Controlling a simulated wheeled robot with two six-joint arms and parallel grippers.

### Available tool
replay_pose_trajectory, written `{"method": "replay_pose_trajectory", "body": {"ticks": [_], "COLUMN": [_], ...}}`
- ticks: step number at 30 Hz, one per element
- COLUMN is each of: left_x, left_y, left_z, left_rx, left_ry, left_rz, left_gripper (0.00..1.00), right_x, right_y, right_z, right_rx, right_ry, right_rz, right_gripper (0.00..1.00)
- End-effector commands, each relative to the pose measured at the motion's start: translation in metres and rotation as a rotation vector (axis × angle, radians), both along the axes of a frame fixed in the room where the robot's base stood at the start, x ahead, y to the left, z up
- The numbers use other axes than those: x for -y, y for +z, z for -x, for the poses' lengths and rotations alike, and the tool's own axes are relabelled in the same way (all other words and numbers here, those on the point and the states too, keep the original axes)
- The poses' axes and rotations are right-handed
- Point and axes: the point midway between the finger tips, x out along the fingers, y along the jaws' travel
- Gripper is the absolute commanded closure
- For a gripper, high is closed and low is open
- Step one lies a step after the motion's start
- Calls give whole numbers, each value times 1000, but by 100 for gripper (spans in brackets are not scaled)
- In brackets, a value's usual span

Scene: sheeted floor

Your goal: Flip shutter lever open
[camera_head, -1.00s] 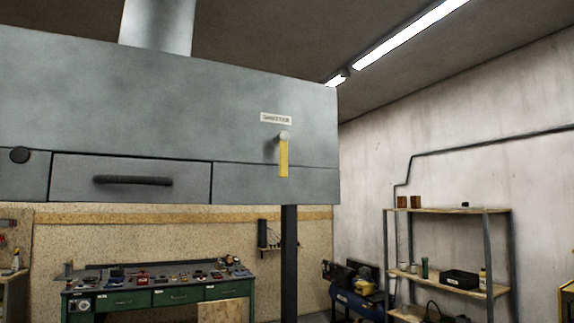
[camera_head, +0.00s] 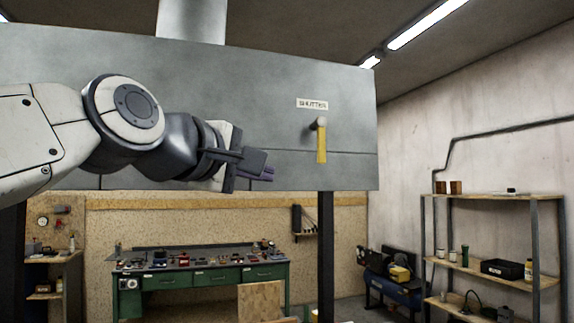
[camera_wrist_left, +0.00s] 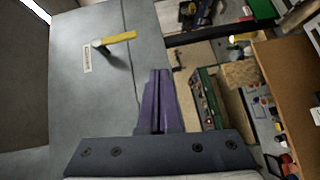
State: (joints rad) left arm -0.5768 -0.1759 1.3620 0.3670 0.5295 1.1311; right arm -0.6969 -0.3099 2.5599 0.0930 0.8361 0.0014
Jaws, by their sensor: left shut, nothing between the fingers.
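The shutter lever is a yellow handle (camera_head: 321,143) on a round grey pivot, on the front of a grey metal hood (camera_head: 270,85). It hangs straight down under a white "SHUTTER" label (camera_head: 312,104). My left gripper (camera_head: 268,174) is shut and empty, to the left of the lever and a little lower, apart from it. In the left wrist view the purple fingers (camera_wrist_left: 158,82) are together, and the yellow lever (camera_wrist_left: 120,38) shows beyond them at the upper left. My right gripper is not in view.
A dark post (camera_head: 325,250) stands below the hood's right part. A green workbench (camera_head: 205,279) with tools stands behind, and a shelf unit (camera_head: 490,197) stands at the right wall. The space in front of the lever and to its right looks clear.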

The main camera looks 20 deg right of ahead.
Motion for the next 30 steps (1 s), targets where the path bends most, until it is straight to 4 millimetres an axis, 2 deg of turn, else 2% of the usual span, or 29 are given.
{"method": "replay_pose_trajectory", "body": {"ticks": [1,3,6,15,20,30], "left_x": [-3,-6,-8,-8,1,48], "left_y": [20,38,49,49,50,52], "left_z": [1,3,5,4,-4,-55], "left_rx": [9,13,16,14,12,11], "left_ry": [7,13,15,15,13,14], "left_rz": [58,115,152,152,148,147], "left_gripper": [100,100,100,100,100,100], "right_x": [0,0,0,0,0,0], "right_y": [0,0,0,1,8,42], "right_z": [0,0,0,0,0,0], "right_rx": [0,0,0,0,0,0], "right_ry": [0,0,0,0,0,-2], "right_rz": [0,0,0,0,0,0], "right_gripper": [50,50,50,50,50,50]}}
